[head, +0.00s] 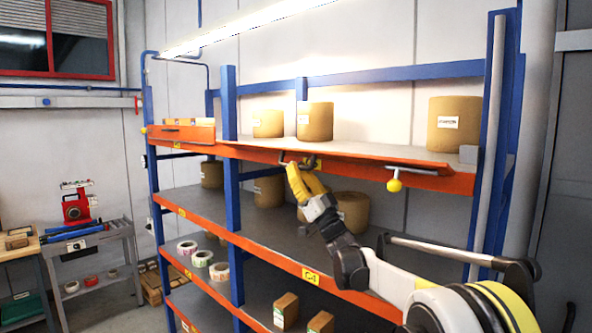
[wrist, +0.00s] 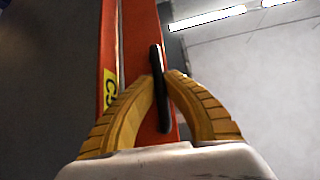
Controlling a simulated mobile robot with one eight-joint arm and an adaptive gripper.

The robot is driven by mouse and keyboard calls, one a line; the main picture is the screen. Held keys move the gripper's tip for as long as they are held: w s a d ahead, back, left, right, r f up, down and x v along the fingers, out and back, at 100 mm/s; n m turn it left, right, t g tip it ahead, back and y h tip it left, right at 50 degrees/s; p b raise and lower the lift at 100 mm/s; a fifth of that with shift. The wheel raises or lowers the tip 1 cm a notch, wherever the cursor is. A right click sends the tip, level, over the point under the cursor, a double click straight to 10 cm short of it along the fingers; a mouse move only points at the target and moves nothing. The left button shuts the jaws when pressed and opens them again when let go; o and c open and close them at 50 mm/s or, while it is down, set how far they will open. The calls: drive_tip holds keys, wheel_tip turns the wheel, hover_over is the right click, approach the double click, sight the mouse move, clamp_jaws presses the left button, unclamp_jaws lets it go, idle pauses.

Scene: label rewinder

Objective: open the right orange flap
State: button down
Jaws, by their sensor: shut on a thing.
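The right orange flap (head: 430,178) runs along the front edge of the upper shelf in the right bay. It looks lowered, with the shelf surface behind it exposed. My gripper (head: 298,167) is at the flap's left part, with its yellow fingers reaching up to a dark handle (head: 312,161). In the wrist view my gripper (wrist: 164,82) is shut on the black handle (wrist: 157,62), one finger on each side. The orange flap face (wrist: 145,30) lies behind it.
A left orange flap (head: 182,133) stands upright in the left bay. A yellow knob (head: 394,185) hangs below a grey bar by the right flap. Cardboard rolls (head: 315,121) stand on the upper shelf. A blue post (head: 231,180) stands left of my gripper.

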drive_tip(key=shift+w+d+f+n+g+y, duration=0.1)
drive_tip(key=shift+n+g+y, duration=0.2)
drive_tip(key=shift+n+y, duration=0.1)
drive_tip(key=c, duration=1.4)
unclamp_jaws()
drive_tip(key=shift+w, duration=0.1)
drive_tip(key=shift+f, duration=0.1)
drive_tip(key=v, duration=1.2)
